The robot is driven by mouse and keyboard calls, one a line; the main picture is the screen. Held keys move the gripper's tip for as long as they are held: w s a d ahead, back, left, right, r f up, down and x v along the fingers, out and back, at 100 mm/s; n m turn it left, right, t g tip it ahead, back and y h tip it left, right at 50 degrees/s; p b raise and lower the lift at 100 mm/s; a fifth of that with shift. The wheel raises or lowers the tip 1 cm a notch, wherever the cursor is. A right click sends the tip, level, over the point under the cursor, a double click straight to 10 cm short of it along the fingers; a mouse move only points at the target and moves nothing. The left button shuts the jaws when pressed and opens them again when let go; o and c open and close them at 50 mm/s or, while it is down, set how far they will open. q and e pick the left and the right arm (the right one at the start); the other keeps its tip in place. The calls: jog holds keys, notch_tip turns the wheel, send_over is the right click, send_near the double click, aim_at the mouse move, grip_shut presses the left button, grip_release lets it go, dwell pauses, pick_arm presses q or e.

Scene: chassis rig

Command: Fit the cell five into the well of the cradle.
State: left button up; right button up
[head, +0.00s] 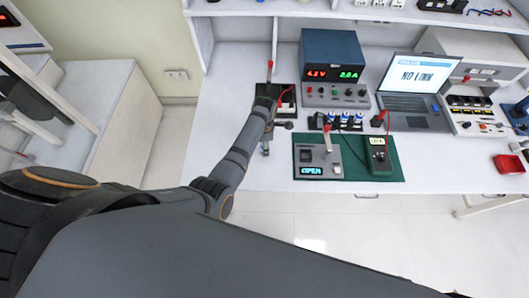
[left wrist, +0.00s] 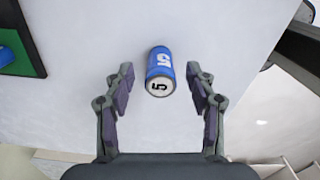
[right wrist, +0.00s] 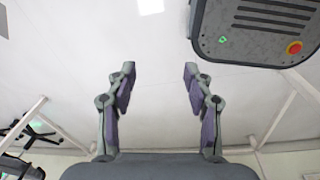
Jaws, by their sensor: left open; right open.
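In the left wrist view, the blue cell five (left wrist: 160,62) is on the white bench top, its pale end marked 5 facing the camera. My left gripper (left wrist: 160,76) is open, with the cell between its fingertips and a gap on each side. My right gripper (right wrist: 160,72) is open and empty above the pale floor.
A multimeter (head: 377,155) lies on the mat (head: 351,174), right of the cradle. A power supply (head: 333,62) and laptop (head: 405,105) stand farther back.

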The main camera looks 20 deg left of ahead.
pick_arm(q)
jog(key=shift+r, duration=0.1)
jog(key=c, duration=1.2)
grip_shut()
jog(key=shift+r, duration=0.1)
